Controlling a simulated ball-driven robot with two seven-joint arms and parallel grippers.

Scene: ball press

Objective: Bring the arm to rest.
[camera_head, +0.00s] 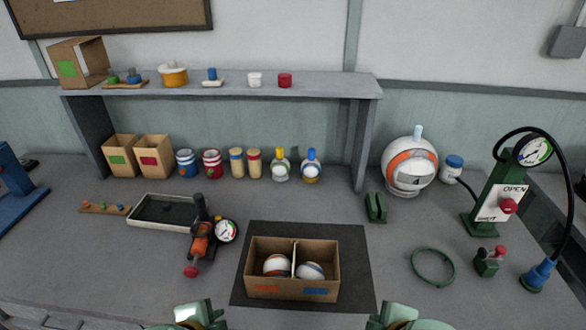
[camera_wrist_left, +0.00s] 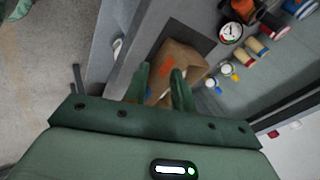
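My left gripper (camera_wrist_left: 160,78) shows in the left wrist view with its two green fingers apart and nothing visible between them. Beyond the fingertips is the open cardboard box (camera_wrist_left: 182,62), apart from them as far as I can tell. In the head view, only the top of my left gripper (camera_head: 196,314) shows at the bottom edge. My right gripper (camera_head: 400,317) is also cut off there, and its fingers are hidden. The cardboard box (camera_head: 290,290) stands on a dark mat (camera_head: 350,245), with a white-and-orange ball (camera_head: 277,265) and a white-and-blue ball (camera_head: 311,271) in its two compartments.
A hand pump with gauge (camera_head: 203,240) and a grey tray (camera_head: 150,222) are left of the mat. A green ring (camera_head: 433,267), a green press stand (camera_head: 490,200) and a large ball (camera_head: 409,165) are right. A shelf (camera_head: 230,85) spans the back.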

